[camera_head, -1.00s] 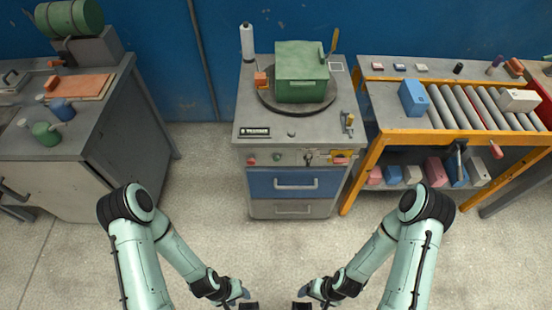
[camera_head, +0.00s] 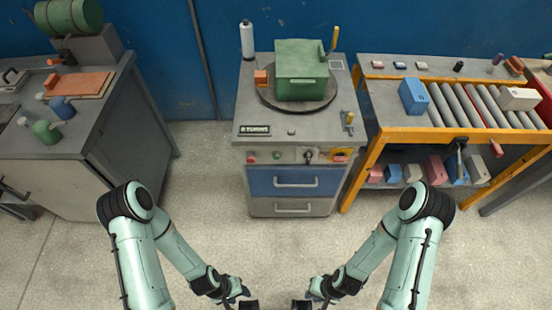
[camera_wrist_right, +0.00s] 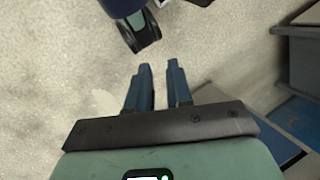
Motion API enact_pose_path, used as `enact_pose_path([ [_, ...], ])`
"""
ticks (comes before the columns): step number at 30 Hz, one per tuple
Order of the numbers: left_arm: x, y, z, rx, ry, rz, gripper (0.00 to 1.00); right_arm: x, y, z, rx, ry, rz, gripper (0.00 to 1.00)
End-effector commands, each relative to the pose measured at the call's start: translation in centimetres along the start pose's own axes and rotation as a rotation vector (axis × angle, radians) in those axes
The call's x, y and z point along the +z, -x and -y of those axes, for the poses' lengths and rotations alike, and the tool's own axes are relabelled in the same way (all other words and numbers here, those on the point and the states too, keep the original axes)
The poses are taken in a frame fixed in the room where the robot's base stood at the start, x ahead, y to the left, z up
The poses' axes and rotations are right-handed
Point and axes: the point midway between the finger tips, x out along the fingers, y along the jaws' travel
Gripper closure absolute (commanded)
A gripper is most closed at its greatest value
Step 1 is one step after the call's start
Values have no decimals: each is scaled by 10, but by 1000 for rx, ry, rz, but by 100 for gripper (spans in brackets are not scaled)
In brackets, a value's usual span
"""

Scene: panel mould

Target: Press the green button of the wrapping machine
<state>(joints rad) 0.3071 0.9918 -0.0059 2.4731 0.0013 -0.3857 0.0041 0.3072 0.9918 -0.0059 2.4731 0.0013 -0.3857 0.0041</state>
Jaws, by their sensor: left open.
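The wrapping machine (camera_head: 290,207) stands in the middle of the head view, with a green box (camera_head: 301,65) on its round dark turntable (camera_head: 267,97). On its front panel a small green button (camera_head: 277,155) sits to the right of a red button (camera_head: 251,157). Nothing covers it. A dark display (camera_head: 254,130) with pale lettering lies on the top. My left gripper (camera_head: 248,304) is open at the bottom edge, well short of the machine. My right gripper (camera_head: 301,304) is beside it; in the right wrist view its two blue fingers (camera_wrist_right: 159,68) are apart with nothing between them.
A grey workbench (camera_head: 105,110) with green and blue items stands at the left. An orange-framed roller table (camera_head: 400,135) with boxes stands at the right. The pale floor (camera_head: 230,245) between my arms and the machine is clear.

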Motion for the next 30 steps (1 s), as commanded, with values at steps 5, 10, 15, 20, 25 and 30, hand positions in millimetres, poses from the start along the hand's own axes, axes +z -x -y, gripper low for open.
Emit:
enact_pose_path([
  [5,0,0,0,0,0,0,53,0,0,0,0,0,0,100],
  [10,0,0,0,0,0,0,53,0,0,0,0,0,0,100],
  [15,0,0,0,0,0,0,53,0,0,0,0,0,0,100],
  [20,0,0,0,0,0,0,53,0,0,0,0,0,0,100],
  [25,0,0,0,0,0,0,53,0,0,0,0,0,0,100],
  [30,0,0,0,0,0,0,53,0,0,0,0,0,0,100],
])
